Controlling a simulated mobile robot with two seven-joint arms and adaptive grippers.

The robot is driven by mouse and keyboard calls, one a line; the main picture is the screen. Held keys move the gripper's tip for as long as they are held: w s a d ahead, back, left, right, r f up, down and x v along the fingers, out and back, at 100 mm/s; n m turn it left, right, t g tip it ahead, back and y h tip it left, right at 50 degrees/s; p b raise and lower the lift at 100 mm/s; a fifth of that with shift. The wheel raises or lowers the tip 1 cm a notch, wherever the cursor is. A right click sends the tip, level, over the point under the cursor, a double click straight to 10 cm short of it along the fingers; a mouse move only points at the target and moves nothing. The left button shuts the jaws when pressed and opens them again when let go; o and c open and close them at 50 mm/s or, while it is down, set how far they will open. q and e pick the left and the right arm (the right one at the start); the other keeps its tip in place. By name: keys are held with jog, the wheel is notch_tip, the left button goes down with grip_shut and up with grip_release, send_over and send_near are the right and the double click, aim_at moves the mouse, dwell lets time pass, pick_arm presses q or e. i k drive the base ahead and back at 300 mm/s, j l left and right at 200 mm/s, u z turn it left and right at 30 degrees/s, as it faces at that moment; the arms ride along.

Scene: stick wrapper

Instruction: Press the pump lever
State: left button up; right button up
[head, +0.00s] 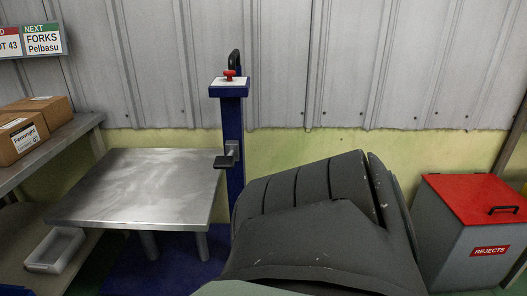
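A blue post (232,135) stands behind the right edge of a metal table. A black lever-like piece (224,161) sticks out from the post's front at about table height. A red knob (229,74) sits on the white top plate of the post, with a black looped handle (235,58) behind it. I cannot tell for sure which of these is the pump lever. Neither of my grippers shows. A large dark grey ribbed shape, perhaps part of my own body, fills the lower middle and hides the floor right of the post.
The metal table (140,190) is bare. Cardboard boxes (22,138) stand on a shelf at the left, with a white tray (56,249) below. A grey rejects bin (460,245) with a red lid stands at the right. A corrugated wall is behind.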

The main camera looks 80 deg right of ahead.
aim_at(221, 162)
jog(key=z, duration=1.8)
